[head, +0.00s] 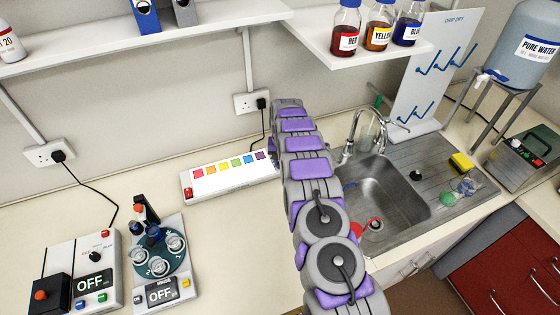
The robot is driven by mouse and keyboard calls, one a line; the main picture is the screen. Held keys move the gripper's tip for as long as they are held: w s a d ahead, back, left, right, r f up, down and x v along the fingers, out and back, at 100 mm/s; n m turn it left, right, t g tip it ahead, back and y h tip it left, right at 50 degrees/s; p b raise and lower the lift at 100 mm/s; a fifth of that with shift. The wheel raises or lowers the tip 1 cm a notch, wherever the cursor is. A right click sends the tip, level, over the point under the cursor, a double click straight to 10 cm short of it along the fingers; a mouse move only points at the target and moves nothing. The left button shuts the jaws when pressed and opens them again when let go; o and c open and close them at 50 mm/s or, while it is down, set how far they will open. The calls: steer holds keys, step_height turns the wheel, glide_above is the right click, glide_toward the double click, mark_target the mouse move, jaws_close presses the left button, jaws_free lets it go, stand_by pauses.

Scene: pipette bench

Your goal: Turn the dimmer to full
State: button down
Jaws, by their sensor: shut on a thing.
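A white light panel (228,178) with a row of coloured squares, red to purple, lies on the bench left of my arm. It has a red switch (188,192) at its left end. My arm covers the panel's right end. No dimmer can be made out for certain; a dimmer at the covered end would be hidden. My arm runs up the middle of the head view, bending at its far end just right of the panel. My gripper and its fingertips are hidden behind the arm, so what they touch does not show.
Left are a device (66,270) with a dark knob and an OFF display, and a rotor device (160,255) also reading OFF. A sink (385,195) with a tap is right of my arm. A shelf (345,40) with three bottles hangs above. Bench before the panel is clear.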

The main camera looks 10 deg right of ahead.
steer(key=c, duration=0.9)
jaws_free()
steer(key=r, duration=1.7)
steer(key=shift+d+r, duration=0.15)
steer(key=shift+d, duration=0.1)
